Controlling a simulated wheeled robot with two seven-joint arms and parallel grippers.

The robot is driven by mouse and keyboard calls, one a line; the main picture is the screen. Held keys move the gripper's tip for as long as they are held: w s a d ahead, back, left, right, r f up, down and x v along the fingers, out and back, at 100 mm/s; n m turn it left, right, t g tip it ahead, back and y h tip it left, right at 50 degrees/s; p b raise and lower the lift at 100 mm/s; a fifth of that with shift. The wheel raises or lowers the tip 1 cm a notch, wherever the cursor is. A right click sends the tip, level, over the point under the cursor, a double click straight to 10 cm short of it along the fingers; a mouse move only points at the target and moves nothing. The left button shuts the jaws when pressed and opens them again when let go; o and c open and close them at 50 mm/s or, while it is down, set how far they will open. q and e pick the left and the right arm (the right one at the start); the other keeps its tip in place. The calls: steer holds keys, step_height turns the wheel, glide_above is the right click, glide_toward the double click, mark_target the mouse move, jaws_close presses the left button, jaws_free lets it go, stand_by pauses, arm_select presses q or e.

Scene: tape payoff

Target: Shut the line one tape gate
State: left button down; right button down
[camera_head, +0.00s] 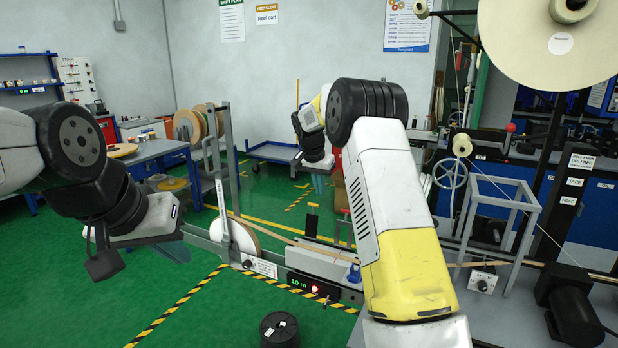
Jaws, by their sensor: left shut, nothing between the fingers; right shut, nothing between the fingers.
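My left gripper (175,252) hangs at the left, its teal fingers pointing down, shut and empty, left of the white reel (235,238). My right gripper (319,184) is further back, past my bent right arm. Its teal fingers also point down, shut and empty, and appear above a small upright part with a black top (311,222). A tan tape (275,232) runs from the reel to the right, passing behind my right arm. Which part is the line one tape gate, and whether it stands open, I cannot tell; my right arm hides part of the line.
A display reading 10 m (302,284) with a red light is on the line's front. A black spool (279,329) is at the bottom. A grey frame (497,220) and black motor (572,305) stand right. Green floor (60,290) is open at left.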

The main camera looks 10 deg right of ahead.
mark_target(312, 220)
steer(key=shift+s+a+f, duration=0.45)
steer(key=shift+s, duration=0.25)
steer(key=shift+s+a+f, duration=0.45)
steer(key=shift+s, duration=0.25)
